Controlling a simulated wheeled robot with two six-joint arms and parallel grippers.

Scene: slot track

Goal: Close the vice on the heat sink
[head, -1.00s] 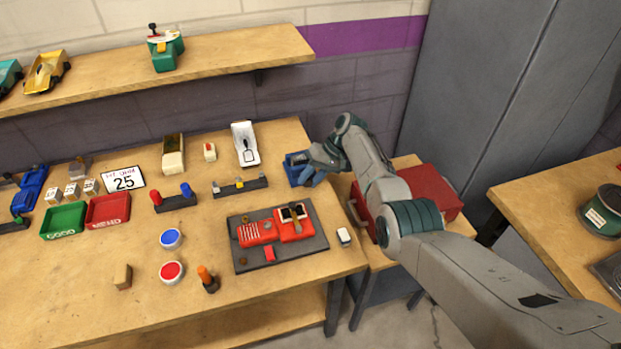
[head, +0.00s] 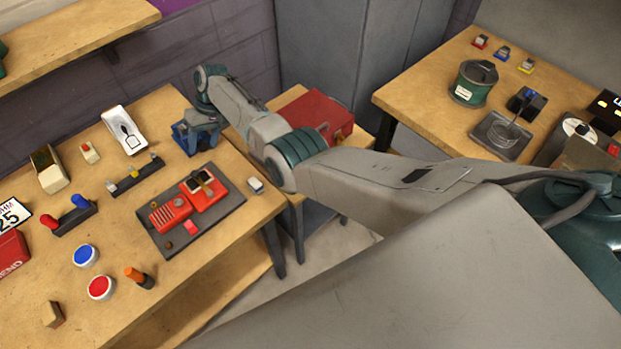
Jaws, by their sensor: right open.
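The blue vice (head: 181,140) stands at the right back corner of the workbench, partly covered by my right gripper. My right gripper (head: 196,145) is at the vice's right side, pointing down over it. It is open; whether its fingers touch the vice cannot be told. I cannot make out the heat sink; the vice's jaws are too small and covered to read. My left gripper is not in view.
A dark mat (head: 233,207) with red car parts lies in front of the vice. A white tray (head: 121,122) stands left of it. A red toolbox (head: 315,118) sits right of the bench. A second table (head: 425,85) is at the right.

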